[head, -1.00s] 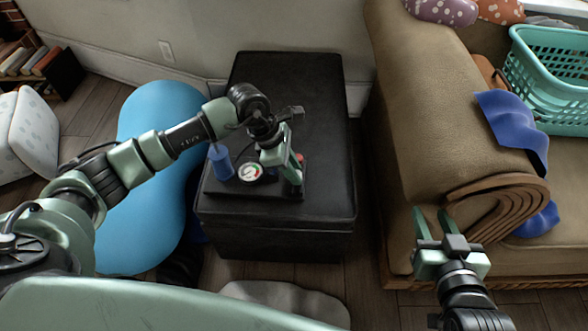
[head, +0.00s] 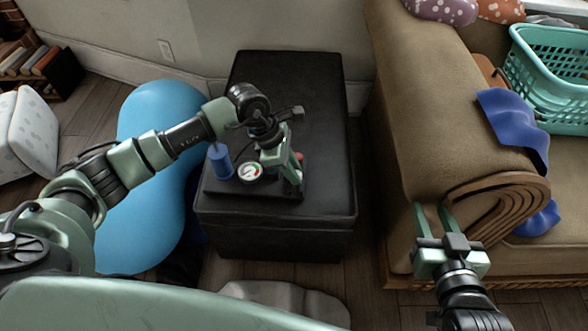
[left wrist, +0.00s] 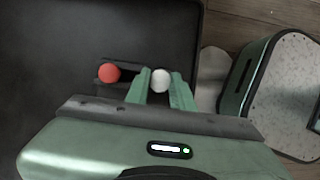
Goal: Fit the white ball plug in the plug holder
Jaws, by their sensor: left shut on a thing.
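My left gripper (head: 294,178) is low over the right end of a black board that stands on the dark ottoman. In the left wrist view its two green fingers (left wrist: 161,92) are shut on the white ball plug (left wrist: 161,80), with the ball showing between the fingertips. A red ball (left wrist: 109,73) sits just left of the fingers, on a dark piece; it also shows beside the gripper in the head view (head: 299,156). The plug holder cannot be made out clearly, and the plug's lower end is hidden. My right gripper (head: 432,222) is open and empty beside the couch arm.
The board (head: 235,188) also carries a blue cylinder (head: 220,160) and a round gauge (head: 250,171), left of my left gripper. The black ottoman (head: 325,110) is bare behind and right of the board. The brown couch (head: 420,120) stands at right.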

